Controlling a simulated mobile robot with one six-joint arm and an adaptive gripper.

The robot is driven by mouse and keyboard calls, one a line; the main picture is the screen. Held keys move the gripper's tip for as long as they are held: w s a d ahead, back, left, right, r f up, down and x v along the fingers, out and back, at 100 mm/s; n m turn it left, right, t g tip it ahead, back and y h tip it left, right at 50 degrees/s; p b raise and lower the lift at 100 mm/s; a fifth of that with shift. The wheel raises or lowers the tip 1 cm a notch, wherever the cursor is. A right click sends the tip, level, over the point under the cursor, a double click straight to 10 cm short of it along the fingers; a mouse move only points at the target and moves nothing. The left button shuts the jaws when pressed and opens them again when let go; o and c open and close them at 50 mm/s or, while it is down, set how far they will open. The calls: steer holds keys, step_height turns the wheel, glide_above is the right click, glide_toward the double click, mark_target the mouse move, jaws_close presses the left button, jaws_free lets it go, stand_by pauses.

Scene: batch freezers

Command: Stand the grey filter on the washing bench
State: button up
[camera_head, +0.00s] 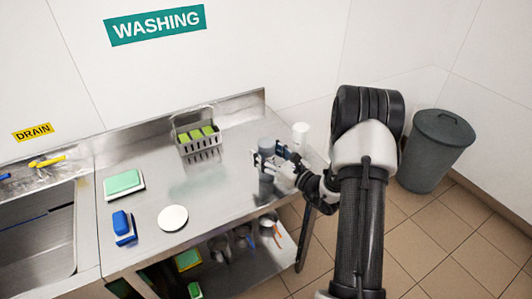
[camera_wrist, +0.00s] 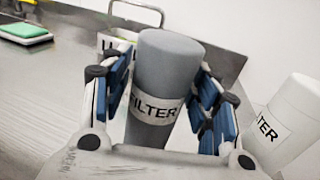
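The grey filter (camera_wrist: 170,62) is an upright cylinder with a white FILTER label. In the head view the grey filter (camera_head: 268,145) is at the right end of the steel washing bench (camera_head: 226,200). My gripper (camera_head: 266,160) has its fingers on both sides of it. In the wrist view my gripper (camera_wrist: 163,90) appears shut on the filter, with blue pads against its sides. The filter's lower end is hidden by the gripper. I cannot tell whether its base touches the bench.
A white filter (camera_head: 300,134) stands just right of the grey one. A wire basket (camera_head: 199,146) with green items is at the back. A green sponge (camera_head: 124,183), blue brush (camera_head: 123,226) and white disc (camera_head: 172,218) lie left. A grey bin (camera_head: 435,152) stands right. The bench middle is clear.

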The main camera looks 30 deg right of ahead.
steer(key=shift+o, duration=0.3)
steer(key=shift+r, duration=0.1)
steer(key=p+v, duration=0.2)
steer(key=v, duration=0.9)
steer(key=s+a+r+n+g+y, duration=0.35)
steer(key=a+n, duration=0.25)
steer(key=a, duration=0.2)
steer(key=s+a+r+n+g+y, duration=0.25)
steer(key=a+r+n+g, duration=0.25)
steer(key=a, duration=0.3)
steer(key=s+a+r+n+g+y, duration=0.2)
steer(key=s+a+r+n+g, duration=0.3)
steer(key=a, duration=0.3)
steer(key=s+a+n+g+h, duration=0.3)
steer(key=s+n+h, duration=0.2)
steer(key=s+n, duration=0.35)
steer(key=s+d+r+n+t+h, duration=0.3)
steer(key=s+d+n+t+h, duration=0.1)
steer(key=d+n+h, duration=0.3)
steer(key=shift+r+n+h, duration=0.35)
steer(key=shift+n+h, duration=0.15)
steer(key=shift+n, duration=0.15)
